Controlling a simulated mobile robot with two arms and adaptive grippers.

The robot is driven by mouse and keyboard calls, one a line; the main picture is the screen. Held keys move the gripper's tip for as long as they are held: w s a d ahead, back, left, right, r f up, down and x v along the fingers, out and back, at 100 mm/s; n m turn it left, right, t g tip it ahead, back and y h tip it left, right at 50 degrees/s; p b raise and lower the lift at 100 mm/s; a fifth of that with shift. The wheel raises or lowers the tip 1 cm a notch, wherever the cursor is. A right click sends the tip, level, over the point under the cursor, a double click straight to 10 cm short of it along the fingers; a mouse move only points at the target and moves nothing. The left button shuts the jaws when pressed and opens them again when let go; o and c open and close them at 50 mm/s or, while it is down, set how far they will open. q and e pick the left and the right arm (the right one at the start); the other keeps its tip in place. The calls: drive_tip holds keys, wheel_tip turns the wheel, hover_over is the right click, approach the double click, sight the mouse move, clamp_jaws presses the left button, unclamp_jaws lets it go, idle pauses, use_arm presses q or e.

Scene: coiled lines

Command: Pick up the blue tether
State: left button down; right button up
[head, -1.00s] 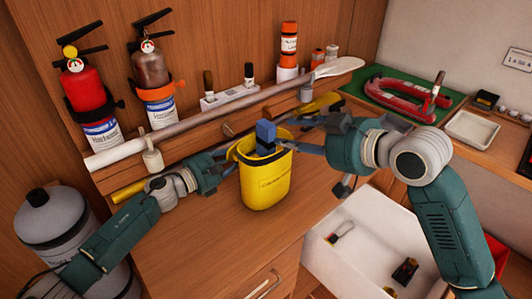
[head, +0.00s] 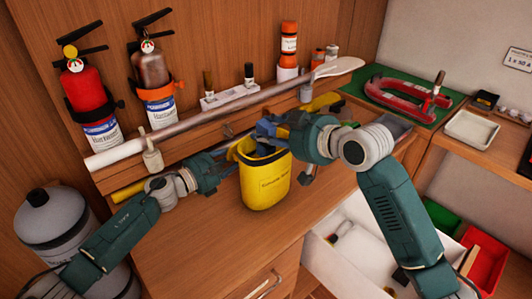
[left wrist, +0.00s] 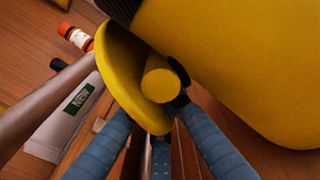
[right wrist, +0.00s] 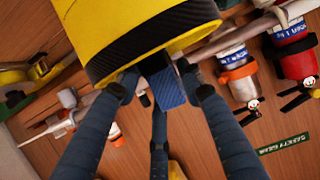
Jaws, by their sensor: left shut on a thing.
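The blue tether (head: 265,129) shows as a short blue piece rising from the mouth of a yellow bucket (head: 266,182). In the right wrist view the blue piece (right wrist: 168,87) lies between the fingers of my right gripper (right wrist: 158,84), nearer one finger, with a gap on the other side. My right gripper (head: 273,127) is at the bucket's mouth, still open. My left gripper (head: 230,166) is shut on the bucket's side; the left wrist view shows its fingers around a yellow round knob (left wrist: 160,80). The lower part of the tether is hidden inside the bucket.
A long pole (head: 225,107) lies behind the bucket. Two fire extinguishers (head: 92,105) hang on the back wall. An open white drawer (head: 350,265) is at front right, beside a red bin (head: 487,262). The wooden top before the bucket is clear.

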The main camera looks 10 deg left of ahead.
clamp_jaws()
drive_tip(key=shift+r, duration=0.1)
wheel_tip(320, 180, up, 10)
drive_tip(key=shift+f, duration=0.1)
use_arm(q)
drive_tip(key=c, duration=1.8)
unclamp_jaws()
drive_tip(key=shift+o, duration=0.2)
drive_tip(key=shift+a+f, duration=0.1)
use_arm(e)
drive_tip(key=shift+w, duration=0.1)
